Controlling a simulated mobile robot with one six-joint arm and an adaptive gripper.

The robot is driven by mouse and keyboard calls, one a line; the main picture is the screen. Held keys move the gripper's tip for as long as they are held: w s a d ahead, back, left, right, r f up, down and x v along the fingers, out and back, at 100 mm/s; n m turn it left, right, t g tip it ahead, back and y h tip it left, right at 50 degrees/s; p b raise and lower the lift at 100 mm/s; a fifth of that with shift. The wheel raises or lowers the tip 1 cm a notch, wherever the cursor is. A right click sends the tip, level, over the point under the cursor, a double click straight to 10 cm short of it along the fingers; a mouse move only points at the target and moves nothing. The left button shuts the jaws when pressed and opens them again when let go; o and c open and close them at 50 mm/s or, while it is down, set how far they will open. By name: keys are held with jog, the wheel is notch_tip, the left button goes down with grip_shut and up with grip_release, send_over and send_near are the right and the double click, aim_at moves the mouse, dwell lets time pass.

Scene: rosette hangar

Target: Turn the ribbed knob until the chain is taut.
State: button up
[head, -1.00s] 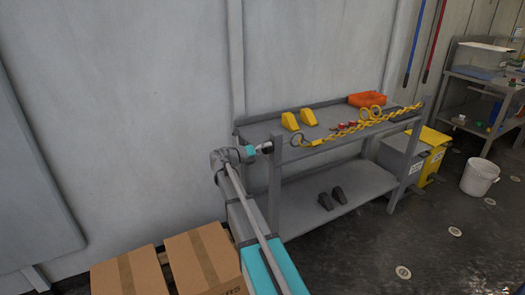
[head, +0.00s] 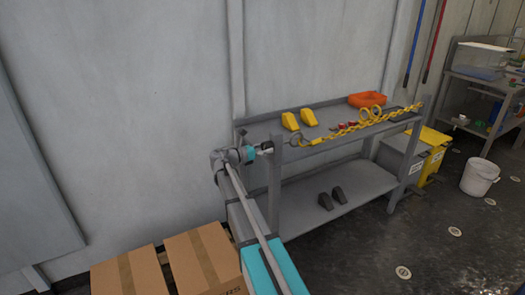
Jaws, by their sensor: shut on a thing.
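My gripper (head: 266,147) is at the bench's left end, beside the left front post, level with the chain's left end. It is shut on the ribbed knob, which is too small and too covered by the jaws to make out.
The grey bench (head: 335,188) holds two yellow wedges (head: 299,119), an orange tray (head: 367,99) and small red items on top, with two dark wedges (head: 332,197) below. Cardboard boxes (head: 180,262) stand near my arm. A white bucket (head: 479,177) stands on open floor at right.

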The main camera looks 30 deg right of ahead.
jog(key=shift+m, duration=1.8)
jog(key=m, duration=1.5)
jog(key=shift+d, duration=0.1)
